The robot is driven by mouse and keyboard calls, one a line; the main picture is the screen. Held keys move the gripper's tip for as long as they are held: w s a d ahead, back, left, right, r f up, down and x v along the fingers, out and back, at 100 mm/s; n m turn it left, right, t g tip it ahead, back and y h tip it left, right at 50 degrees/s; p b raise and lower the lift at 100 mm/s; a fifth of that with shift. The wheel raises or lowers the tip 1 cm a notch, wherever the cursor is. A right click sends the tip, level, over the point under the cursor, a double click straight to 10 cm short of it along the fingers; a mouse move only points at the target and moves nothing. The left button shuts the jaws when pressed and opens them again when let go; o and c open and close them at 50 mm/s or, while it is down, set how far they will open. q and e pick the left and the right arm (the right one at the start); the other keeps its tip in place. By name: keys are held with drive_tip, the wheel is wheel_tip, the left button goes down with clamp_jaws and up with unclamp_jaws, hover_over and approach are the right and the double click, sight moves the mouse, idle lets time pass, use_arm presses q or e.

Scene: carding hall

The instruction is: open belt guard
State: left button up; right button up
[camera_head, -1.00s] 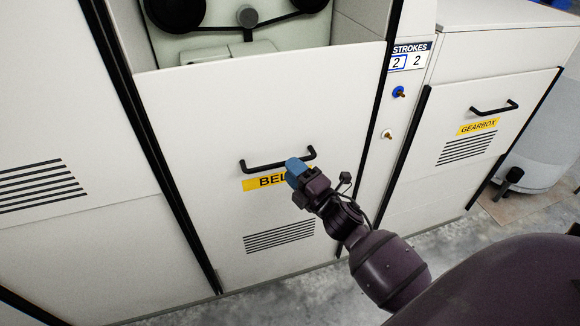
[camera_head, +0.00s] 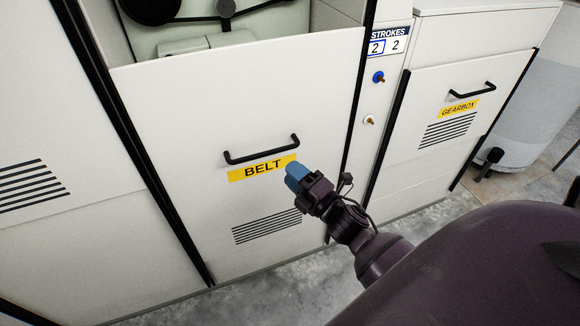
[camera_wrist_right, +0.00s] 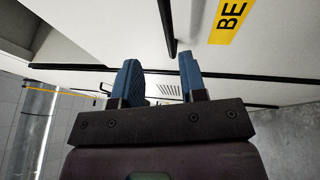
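The belt guard (camera_head: 165,120) is a pale panel with a black bar handle (camera_head: 262,152), a yellow BELT label (camera_head: 263,168) and slots below. Pulleys and part of a belt (camera_head: 226,10) show in the opening above its top edge. My right gripper (camera_head: 296,176), with blue fingers, is just below and right of the handle, in front of the label's right end. It is apart from the handle. In the right wrist view its fingers (camera_wrist_right: 157,80) are apart with nothing between them, and the handle (camera_wrist_right: 170,28) shows beyond them. My left gripper is not in view.
To the right is a narrow post with a STROKES counter (camera_head: 388,44), a blue knob (camera_head: 378,77) and a pale knob (camera_head: 369,120). Beyond it is a GEARBOX panel (camera_head: 430,105) with its own handle (camera_head: 472,91). Bare floor (camera_head: 300,290) lies in front.

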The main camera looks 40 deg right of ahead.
drive_tip(key=shift+v, duration=1.3)
